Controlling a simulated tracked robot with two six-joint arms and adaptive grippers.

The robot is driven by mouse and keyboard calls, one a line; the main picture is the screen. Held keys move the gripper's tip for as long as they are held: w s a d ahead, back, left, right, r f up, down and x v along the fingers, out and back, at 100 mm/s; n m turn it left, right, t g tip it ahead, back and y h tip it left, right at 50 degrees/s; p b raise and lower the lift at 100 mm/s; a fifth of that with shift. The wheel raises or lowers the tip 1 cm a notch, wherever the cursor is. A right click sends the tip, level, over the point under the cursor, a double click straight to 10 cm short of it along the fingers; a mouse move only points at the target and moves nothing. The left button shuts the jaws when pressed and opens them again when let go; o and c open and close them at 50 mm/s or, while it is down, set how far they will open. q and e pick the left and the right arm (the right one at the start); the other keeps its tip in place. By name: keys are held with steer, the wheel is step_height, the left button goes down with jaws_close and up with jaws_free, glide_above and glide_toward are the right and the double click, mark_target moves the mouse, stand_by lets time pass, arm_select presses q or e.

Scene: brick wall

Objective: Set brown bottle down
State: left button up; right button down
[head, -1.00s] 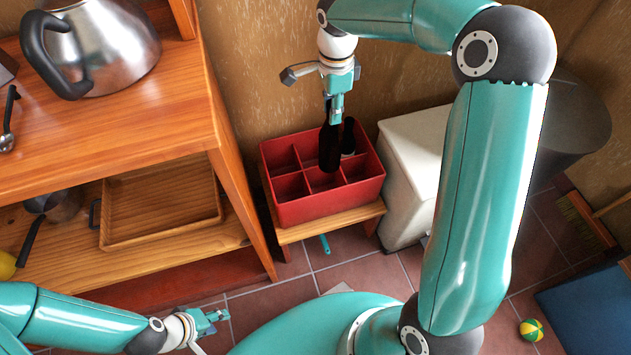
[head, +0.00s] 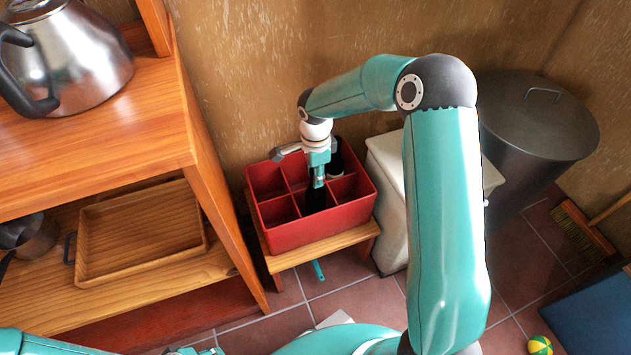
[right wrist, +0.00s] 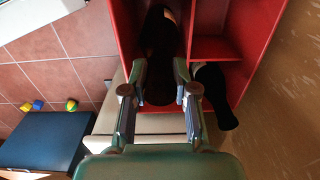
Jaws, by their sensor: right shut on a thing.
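The red divided crate (head: 292,237) stands on a small wooden stand by the wall. My right gripper (head: 317,182) points down into it, shut on the dark brown bottle (head: 315,198). The bottle is upright in a front middle compartment, its upper part hidden by the fingers; I cannot tell whether its base touches the crate floor. In the right wrist view the fingers (right wrist: 162,88) clasp the bottle (right wrist: 160,42) between them. A second dark bottle (head: 337,160) stands in a back compartment, close beside the gripper. My left gripper (head: 200,351) barely shows at the bottom edge.
A wooden shelf (head: 205,205) with a steel kettle (head: 75,60) and a wooden tray (head: 140,235) is at the left. A cream bin (head: 388,165) stands just right of the crate, a dark metal bin (head: 535,130) farther right. Other crate compartments look empty.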

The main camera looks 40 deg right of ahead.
mark_target(316, 196)
steer(key=shift+f, duration=1.4)
steer(key=shift+f+b, duration=0.1)
steer(key=shift+b, duration=0.2)
steer(key=c, duration=1.3)
jaws_free()
steer(key=shift+f, duration=0.1)
steer(key=shift+c, duration=0.2)
steer(key=o, duration=0.4)
steer(key=shift+o, duration=0.2)
